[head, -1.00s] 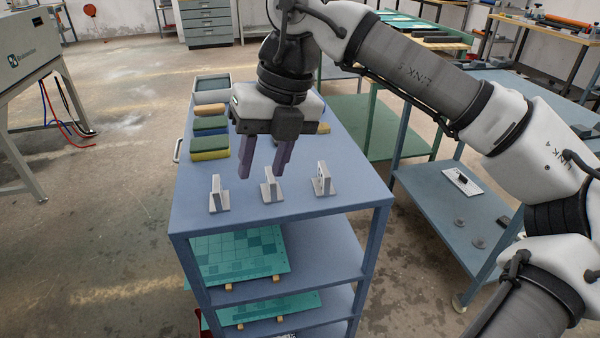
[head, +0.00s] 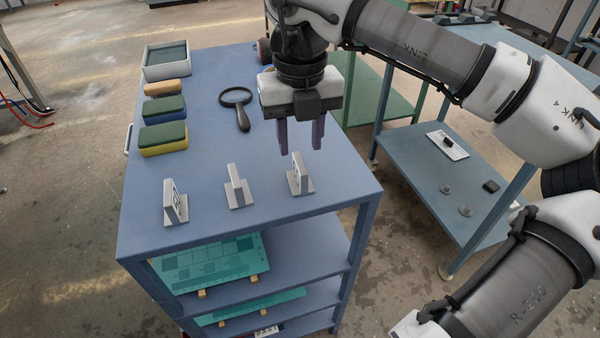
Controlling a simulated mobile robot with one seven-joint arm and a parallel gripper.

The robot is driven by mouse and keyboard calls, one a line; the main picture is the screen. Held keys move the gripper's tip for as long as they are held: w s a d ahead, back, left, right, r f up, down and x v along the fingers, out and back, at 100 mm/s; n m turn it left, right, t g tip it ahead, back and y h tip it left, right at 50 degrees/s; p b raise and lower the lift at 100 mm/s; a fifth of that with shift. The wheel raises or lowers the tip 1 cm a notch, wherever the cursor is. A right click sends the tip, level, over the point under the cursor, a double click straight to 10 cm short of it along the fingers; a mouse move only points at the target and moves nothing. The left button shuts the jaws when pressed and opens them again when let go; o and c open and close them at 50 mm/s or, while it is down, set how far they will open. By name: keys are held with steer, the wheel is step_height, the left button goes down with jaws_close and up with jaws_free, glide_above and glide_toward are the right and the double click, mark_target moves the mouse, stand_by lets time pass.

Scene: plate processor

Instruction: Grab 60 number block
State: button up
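Three grey upright number blocks stand on flat feet near the front of the blue cart top: a left block (head: 175,205), a middle block (head: 238,187) and a right block (head: 299,177). Dark marks show on the left and right blocks, but they are too small to read, so I cannot tell which is 60. My gripper (head: 301,150) points down with its two purple fingers apart and nothing between them. Its fingertips appear just above or behind the right block; exact height and contact cannot be told.
Sponges (head: 163,138), a grey tray (head: 167,62) and a magnifying glass (head: 238,105) lie on the cart top (head: 210,240). A blue table (head: 440,195) stands at the right. The cart top's middle is clear.

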mark_target(300, 162)
step_height(300, 162, down, 7)
steer(key=shift+s+r, duration=0.15)
steer(key=shift+r, duration=0.05)
stand_by(0.3)
jaws_close()
